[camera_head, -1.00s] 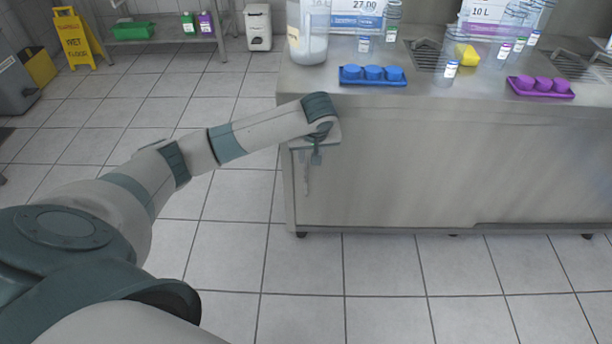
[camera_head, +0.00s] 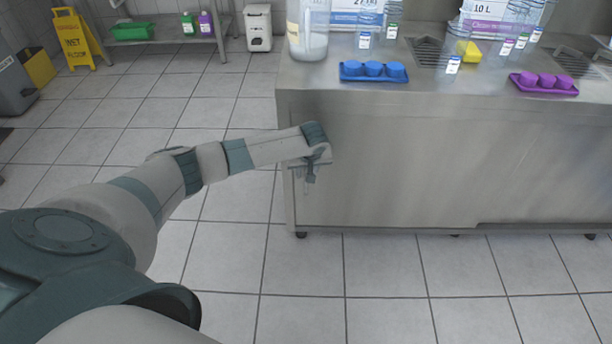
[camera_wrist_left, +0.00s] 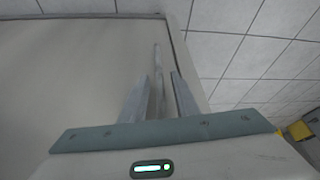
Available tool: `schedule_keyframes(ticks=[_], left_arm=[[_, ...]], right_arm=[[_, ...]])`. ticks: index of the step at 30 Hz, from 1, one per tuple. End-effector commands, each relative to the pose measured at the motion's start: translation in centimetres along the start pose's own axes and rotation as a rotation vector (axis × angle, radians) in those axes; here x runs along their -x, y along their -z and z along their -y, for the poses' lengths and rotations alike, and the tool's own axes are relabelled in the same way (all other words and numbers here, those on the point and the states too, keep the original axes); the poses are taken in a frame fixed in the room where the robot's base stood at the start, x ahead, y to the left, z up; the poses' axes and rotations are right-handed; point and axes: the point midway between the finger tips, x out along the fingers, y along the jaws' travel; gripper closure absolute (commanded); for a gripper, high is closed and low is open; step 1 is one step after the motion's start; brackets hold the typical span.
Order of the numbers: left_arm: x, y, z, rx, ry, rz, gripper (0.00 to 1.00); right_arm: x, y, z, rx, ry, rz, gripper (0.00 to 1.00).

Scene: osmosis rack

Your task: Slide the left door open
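The left door (camera_head: 390,170) is a flat steel front panel of the counter and looks closed. My left gripper (camera_head: 310,180) is at the door's left end, below the counter top. In the left wrist view, a thin upright bar handle (camera_wrist_left: 156,55) stands out from the door (camera_wrist_left: 80,65). The two fingers of my left gripper (camera_wrist_left: 160,77) are apart, one on each side of the handle, with gaps showing. I cannot tell if either finger touches it. In the head view the gripper mostly hides the handle. My right gripper is in no view.
On the steel counter top (camera_head: 440,82) stand a blue tray (camera_head: 374,78), a purple tray (camera_head: 543,89), a large clear jug (camera_head: 308,35) and several small bottles. Tiled floor (camera_head: 220,255) is clear left of and before the counter. A yellow wet-floor sign (camera_head: 76,38) stands far left.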

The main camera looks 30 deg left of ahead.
Motion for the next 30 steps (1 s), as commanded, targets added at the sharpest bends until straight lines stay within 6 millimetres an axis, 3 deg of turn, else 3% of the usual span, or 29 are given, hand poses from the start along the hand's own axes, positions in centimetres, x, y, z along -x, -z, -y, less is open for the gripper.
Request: schedule_keyframes(ticks=[6, 17, 21, 30], left_arm=[[-2.0, -0.1, -0.1, -0.001, -0.001, 0.0, 0.72], [-2.2, 0.0, -0.1, -0.001, -0.001, 0.0, 0.72], [-2.2, 0.0, -0.1, -0.001, -0.001, 0.0, 1.0], [-2.2, 0.0, -0.1, -0.001, -0.001, 0.001, 1.0]], right_arm=[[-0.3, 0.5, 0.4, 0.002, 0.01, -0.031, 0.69], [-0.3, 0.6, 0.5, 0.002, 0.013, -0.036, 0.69], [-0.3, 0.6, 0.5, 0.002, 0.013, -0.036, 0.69], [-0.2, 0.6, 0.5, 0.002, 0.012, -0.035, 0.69]])
